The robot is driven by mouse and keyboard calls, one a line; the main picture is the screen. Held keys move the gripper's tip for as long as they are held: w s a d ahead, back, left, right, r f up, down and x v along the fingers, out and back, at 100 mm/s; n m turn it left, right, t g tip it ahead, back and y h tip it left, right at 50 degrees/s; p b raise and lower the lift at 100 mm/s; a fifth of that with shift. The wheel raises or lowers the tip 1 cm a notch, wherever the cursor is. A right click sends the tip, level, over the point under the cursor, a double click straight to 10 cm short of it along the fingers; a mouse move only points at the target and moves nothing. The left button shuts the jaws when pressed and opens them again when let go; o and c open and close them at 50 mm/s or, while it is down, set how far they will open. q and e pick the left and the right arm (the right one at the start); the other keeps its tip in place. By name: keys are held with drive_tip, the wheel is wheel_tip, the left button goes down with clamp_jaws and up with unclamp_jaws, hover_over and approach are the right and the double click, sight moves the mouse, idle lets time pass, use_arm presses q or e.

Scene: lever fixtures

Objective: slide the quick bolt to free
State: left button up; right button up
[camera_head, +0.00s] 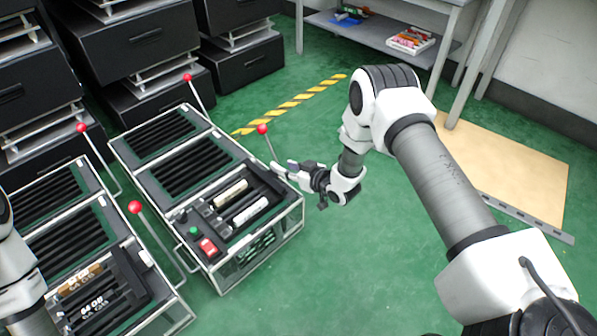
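My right gripper (283,169) is at the right edge of the middle fixture (296,212), just below and right of a lever with a red ball knob (262,129). Its fingertips are close to the lever's lower rod; I cannot tell whether they touch it or how far apart they are. Which part is the quick bolt is not clear. My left arm shows at the left edge; its gripper is out of view.
A second fixture (150,258) stands at the left, with red-knobbed levers (134,207) between the two. Black drawer units (140,40) line the back. A shelf table (385,38) and a tan board (510,170) are at the right. Green floor around the yellow-striped line (300,98) is free.

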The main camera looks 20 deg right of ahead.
drive_tip(key=v, duration=0.5)
drive_tip(key=shift+s+r, duration=0.15)
drive_tip(key=shift+s, duration=0.1)
